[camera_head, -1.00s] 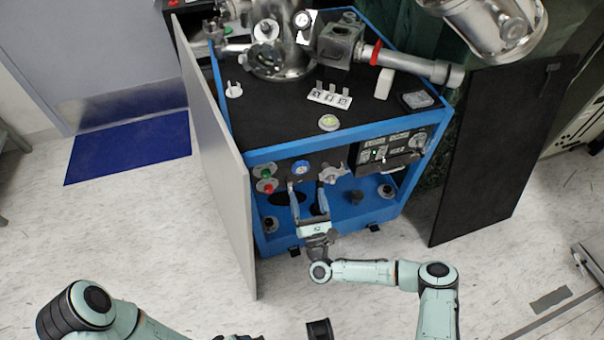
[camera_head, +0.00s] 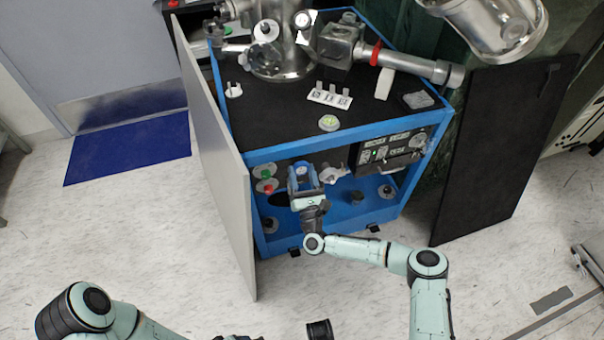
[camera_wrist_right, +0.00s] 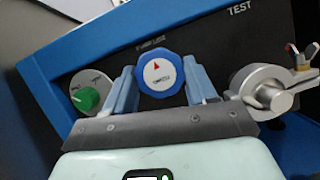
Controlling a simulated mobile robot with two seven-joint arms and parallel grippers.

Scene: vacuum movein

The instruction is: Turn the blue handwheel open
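The blue handwheel (camera_wrist_right: 160,74) has a scalloped rim and a white face with a red arrow pointing up. It sits on the dark front panel. My right gripper (camera_wrist_right: 160,88) is open, with one blue finger on each side of the handwheel; whether the fingers touch the rim cannot be told. In the head view my right gripper (camera_head: 304,174) is at the panel and largely covers the handwheel. My left arm (camera_head: 105,312) is at the lower left; its fingers are not visible.
A green knob (camera_wrist_right: 87,98) is left of the handwheel and a metal valve fitting (camera_wrist_right: 268,90) is right. A red knob (camera_head: 268,188) sits at the panel's left. An open grey door (camera_head: 222,190) stands left of the blue-framed cart (camera_head: 340,138); a black panel (camera_head: 500,155) leans right.

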